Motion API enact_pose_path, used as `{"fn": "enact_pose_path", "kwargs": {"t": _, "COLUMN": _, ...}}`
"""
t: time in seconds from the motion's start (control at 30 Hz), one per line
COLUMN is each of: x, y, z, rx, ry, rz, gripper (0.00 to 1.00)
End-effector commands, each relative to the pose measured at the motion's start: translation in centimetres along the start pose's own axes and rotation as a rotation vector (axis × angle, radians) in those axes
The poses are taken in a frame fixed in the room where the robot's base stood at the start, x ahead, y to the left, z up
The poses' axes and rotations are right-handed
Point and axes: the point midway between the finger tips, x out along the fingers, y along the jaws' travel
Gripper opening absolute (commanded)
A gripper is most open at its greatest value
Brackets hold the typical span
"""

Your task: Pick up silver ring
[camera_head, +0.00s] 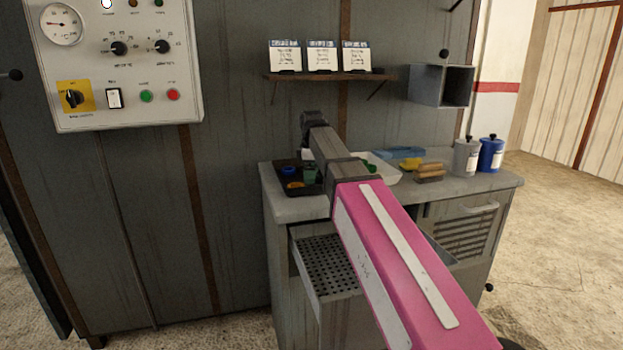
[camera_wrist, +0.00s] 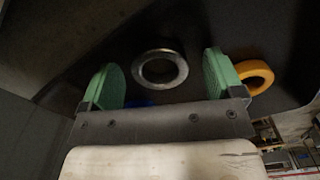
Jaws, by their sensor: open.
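The silver ring (camera_wrist: 159,68) shows in the wrist view, on a dark surface between and just beyond my gripper's fingertips. My gripper (camera_wrist: 160,84) is open, with one green finger pad on each side of the ring. I cannot tell whether either pad touches it. In the head view my arm reaches over the dark tray (camera_head: 291,187) on the grey cabinet top. The silver ring cannot be made out there, and the gripper's fingers are hard to see.
A yellow-orange ring (camera_wrist: 255,76) lies right beside the right finger. The cabinet (camera_head: 290,211) has an open perforated drawer (camera_head: 328,268). A white tray (camera_head: 391,178), wooden pieces (camera_head: 430,171), a grey canister (camera_head: 466,157) and a blue canister (camera_head: 491,155) stand to the right. A shelf (camera_head: 330,76) hangs above.

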Motion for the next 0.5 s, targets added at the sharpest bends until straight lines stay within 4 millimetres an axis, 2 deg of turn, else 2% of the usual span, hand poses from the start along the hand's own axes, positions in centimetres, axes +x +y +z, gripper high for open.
{"fn": "enact_pose_path", "kwargs": {"t": 0.07, "x": -0.04, "y": 0.01, "z": -0.01, "rx": 0.000, "ry": 0.000, "rz": 0.000, "gripper": 0.87}}
{"fn": "enact_pose_path", "kwargs": {"t": 0.23, "x": -0.06, "y": 0.00, "z": -0.01, "rx": 0.000, "ry": 0.000, "rz": 0.000, "gripper": 0.35}}
{"fn": "enact_pose_path", "kwargs": {"t": 0.5, "x": -0.09, "y": 0.00, "z": -0.01, "rx": 0.000, "ry": 0.000, "rz": 0.000, "gripper": 0.32}}
